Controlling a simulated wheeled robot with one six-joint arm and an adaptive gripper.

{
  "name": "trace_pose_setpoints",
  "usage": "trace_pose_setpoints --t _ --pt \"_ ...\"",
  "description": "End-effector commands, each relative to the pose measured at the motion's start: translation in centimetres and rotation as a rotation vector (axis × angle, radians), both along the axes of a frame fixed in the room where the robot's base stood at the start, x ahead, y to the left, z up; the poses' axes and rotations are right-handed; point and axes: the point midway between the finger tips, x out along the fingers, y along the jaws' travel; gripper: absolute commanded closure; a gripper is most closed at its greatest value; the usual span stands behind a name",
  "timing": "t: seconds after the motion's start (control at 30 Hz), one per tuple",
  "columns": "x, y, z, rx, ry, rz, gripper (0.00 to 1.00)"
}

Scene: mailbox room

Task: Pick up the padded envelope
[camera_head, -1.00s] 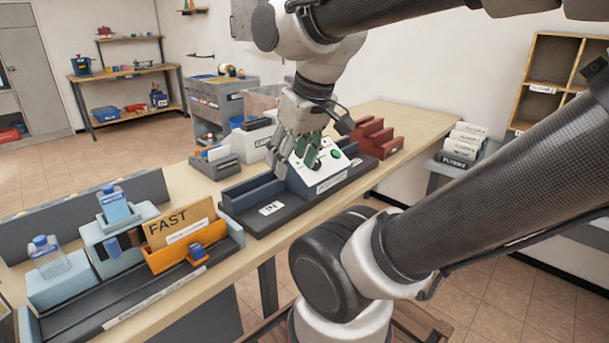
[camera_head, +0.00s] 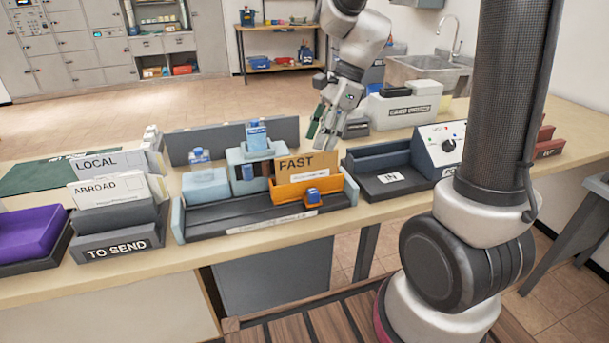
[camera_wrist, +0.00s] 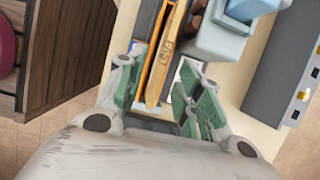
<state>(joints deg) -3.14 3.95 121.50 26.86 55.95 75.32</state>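The padded envelope, taken to be the tan one marked FAST (camera_head: 306,167), stands upright in an orange holder (camera_head: 287,194) within a long dark tray on the counter. In the head view my gripper (camera_head: 322,138) is just above and to the right of it, pointing down. In the wrist view the envelope (camera_wrist: 170,45) shows edge-on between my green-padded fingers (camera_wrist: 162,98), which are spread apart and empty. The gap between fingertips and envelope is hard to judge. The envelope's lower part is hidden by the holder's front.
Pale blue holders (camera_head: 239,172) with bottles stand just left of the envelope. A grey low divider (camera_head: 200,140) runs behind them. The IN tray (camera_head: 380,184) and a control box (camera_head: 444,147) are to the right. A TO SEND rack (camera_head: 120,238) with LOCAL and ABROAD mail is further left.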

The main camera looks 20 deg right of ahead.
Motion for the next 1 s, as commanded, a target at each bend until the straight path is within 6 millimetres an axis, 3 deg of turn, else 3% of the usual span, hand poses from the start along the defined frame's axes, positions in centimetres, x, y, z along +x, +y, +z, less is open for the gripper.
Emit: trace_pose_setpoints --t 0.6,0.87,1.0 --pt "0.5 3.2 -7.2 0.008 0.025 -0.037 0.64" --pt "0.5 3.3 -7.6 0.008 0.022 -0.037 0.64" --pt "0.5 3.3 -7.6 0.008 0.022 -0.037 0.86"
